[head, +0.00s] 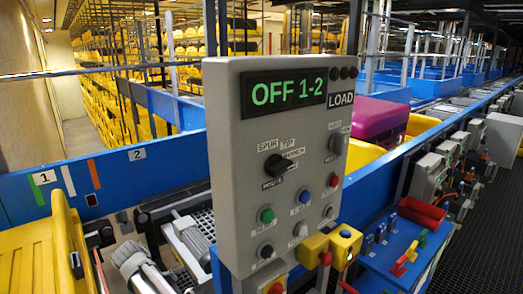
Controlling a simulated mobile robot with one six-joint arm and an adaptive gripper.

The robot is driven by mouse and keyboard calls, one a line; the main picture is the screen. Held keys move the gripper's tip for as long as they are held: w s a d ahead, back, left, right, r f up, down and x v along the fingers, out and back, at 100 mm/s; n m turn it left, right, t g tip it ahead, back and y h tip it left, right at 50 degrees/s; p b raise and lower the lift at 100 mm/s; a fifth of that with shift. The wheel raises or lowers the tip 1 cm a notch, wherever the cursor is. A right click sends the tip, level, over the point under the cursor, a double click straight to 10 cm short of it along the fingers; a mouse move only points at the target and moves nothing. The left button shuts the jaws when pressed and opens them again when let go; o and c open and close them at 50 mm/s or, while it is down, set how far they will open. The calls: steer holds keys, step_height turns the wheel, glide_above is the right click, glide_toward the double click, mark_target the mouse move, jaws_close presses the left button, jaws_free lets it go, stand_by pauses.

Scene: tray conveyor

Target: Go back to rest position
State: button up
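I cannot make out my gripper in the head view. Grey and black cylindrical parts show at the lower left, and I cannot tell whether they belong to my arm or the conveyor. A grey control box (232,150) stands close in front, with a green-lit display (288,93) reading "OFF 1-2". It has a black selector knob (277,165), a second knob (338,144) and several coloured buttons. A plate beside the display reads "LOAD".
A yellow tray (40,262) is at the lower left, beside a blue rail (110,175) with markers 1 and 2. A magenta case (378,118) sits behind the box. A blue shelf (385,268) with small coloured items is at right. Dark grated floor (480,235) lies clear at far right.

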step_height(320, 180, up, 7)
steer(key=p, duration=0.6)
